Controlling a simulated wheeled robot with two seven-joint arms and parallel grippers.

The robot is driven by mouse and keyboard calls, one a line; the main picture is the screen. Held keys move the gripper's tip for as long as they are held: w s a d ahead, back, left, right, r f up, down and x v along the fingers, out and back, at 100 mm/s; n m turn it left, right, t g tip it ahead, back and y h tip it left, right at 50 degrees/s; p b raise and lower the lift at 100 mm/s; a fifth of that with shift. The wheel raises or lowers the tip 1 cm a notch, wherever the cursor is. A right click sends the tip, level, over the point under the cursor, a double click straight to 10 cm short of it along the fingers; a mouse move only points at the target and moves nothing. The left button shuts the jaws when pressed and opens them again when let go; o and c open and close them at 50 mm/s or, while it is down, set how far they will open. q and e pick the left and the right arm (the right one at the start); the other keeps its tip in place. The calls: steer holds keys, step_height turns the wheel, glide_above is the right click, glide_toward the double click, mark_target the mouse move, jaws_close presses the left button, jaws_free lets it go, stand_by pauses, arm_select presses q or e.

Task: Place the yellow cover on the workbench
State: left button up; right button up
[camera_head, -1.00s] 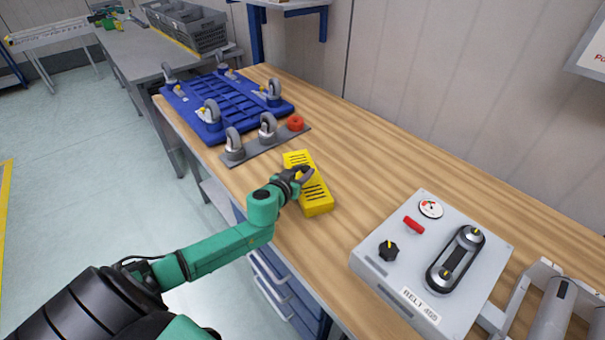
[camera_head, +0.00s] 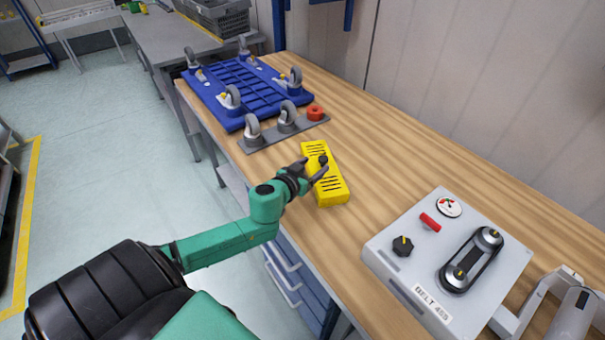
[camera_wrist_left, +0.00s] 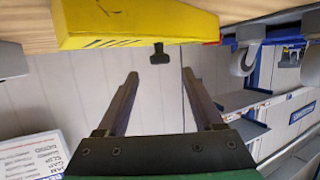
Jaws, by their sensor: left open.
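The yellow cover (camera_head: 328,184) lies on the wooden workbench (camera_head: 420,160), near its front edge. It has dark slots and a black knob on top. My left gripper (camera_head: 318,168) is open and empty beside the cover, its fingers near the knob. In the left wrist view the yellow cover (camera_wrist_left: 140,24) is at the top, and the open fingers of my left gripper (camera_wrist_left: 158,88) are apart with the black knob beyond their tips. My right gripper is not in view.
A grey belt unit (camera_head: 446,262) with a dial, red handle and black knob stands on the right of the bench. Bare wood surrounds the cover's right side.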

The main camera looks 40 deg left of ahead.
arm_select(q)
steer(key=v, duration=0.7)
steer(key=shift+s, duration=0.25)
steer(key=shift+r, duration=0.1)
